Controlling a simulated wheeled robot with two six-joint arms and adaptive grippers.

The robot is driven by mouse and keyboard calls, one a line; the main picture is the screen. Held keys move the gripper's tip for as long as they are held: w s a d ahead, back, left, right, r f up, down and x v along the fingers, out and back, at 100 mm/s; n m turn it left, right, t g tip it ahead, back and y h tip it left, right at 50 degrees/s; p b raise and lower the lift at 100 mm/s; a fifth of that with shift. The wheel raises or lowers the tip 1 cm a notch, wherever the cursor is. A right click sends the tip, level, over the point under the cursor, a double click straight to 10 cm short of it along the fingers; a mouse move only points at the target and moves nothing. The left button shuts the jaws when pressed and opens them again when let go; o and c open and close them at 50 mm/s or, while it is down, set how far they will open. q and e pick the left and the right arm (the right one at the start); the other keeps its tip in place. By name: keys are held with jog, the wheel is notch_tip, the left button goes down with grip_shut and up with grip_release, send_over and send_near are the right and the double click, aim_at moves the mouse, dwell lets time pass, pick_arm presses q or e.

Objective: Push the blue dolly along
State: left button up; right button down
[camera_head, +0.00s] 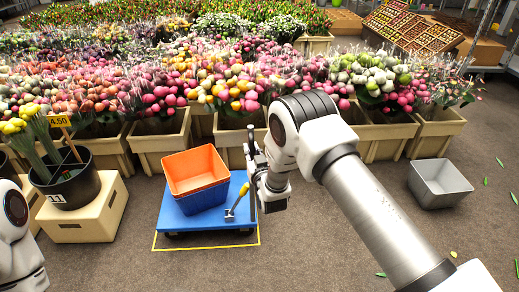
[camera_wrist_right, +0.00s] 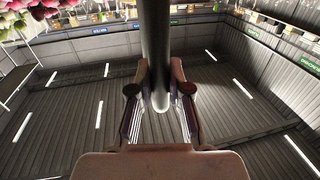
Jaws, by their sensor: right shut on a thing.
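The blue dolly (camera_head: 178,219) stands on the grey floor left of centre in the head view, with an orange crate (camera_head: 197,171) nested in a blue crate (camera_head: 203,199) on its deck. A small tool with a yellow part (camera_head: 238,202) lies on the deck's right side. My right gripper (camera_head: 254,155) is at the dolly's right edge, shut on its dark upright handle. In the right wrist view the dark bar (camera_wrist_right: 156,45) stands between the two fingers (camera_wrist_right: 160,95). My left arm shows at the lower left; its gripper is out of view.
A yellow floor outline (camera_head: 190,248) runs around the dolly's front. Flower tubs (camera_head: 160,140) line the back. A black bucket (camera_head: 72,188) on a beige block (camera_head: 85,215) stands left. A grey bin (camera_head: 440,184) sits right. The floor in front is clear, with scattered leaves at right.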

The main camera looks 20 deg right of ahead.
pick_arm(q)
jog(key=shift+w+a, duration=0.1)
jog(key=shift+a, duration=0.25)
pick_arm(e)
jog(key=shift+w+a, duration=0.15)
jog(key=shift+a, duration=0.35)
jog(key=shift+w+a, duration=0.15)
jog(key=shift+a, duration=0.35)
jog(key=c, duration=1.1)
grip_release()
jog(key=s+a, duration=0.1)
jog(key=s, duration=1.1)
